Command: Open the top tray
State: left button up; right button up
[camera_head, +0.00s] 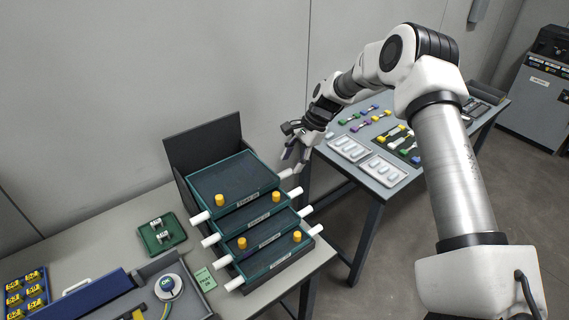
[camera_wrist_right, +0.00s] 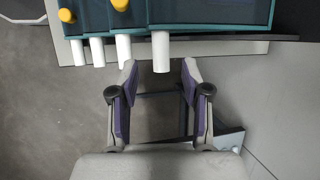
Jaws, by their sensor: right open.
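A stack of dark green trays steps down toward the front of the near table. The top tray (camera_head: 225,180) is the rearmost and highest, with a white handle stub (camera_head: 199,217) on its left and another on its right (camera_head: 286,174). My right gripper (camera_head: 292,163) is open and empty at the right end of the top tray, beside that right stub. In the right wrist view, the open fingers (camera_wrist_right: 160,68) point at the trays, and the longest white stub (camera_wrist_right: 160,50) ends between the fingertips, with gaps on both sides. My left gripper is not in view.
Lower trays (camera_head: 265,230) carry yellow knobs (camera_head: 276,197) and white side stubs. A dark panel (camera_head: 205,143) stands behind the stack. A second table (camera_head: 391,178) with parts stands to the right. A green pad (camera_head: 162,232) and blue case (camera_head: 90,298) lie left.

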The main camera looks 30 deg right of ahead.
aim_at(287, 171)
jog(key=x, duration=0.4)
jog(key=shift+w+d, duration=0.15)
jog(key=shift+w, duration=0.05)
jog(key=shift+d+f, duration=0.1)
jog(key=shift+f, duration=0.1)
jog(key=shift+s+r, duration=0.1)
jog(key=shift+r, duration=0.05)
jog(key=shift+c, duration=0.9)
grip_shut()
jog(key=shift+r, duration=0.1)
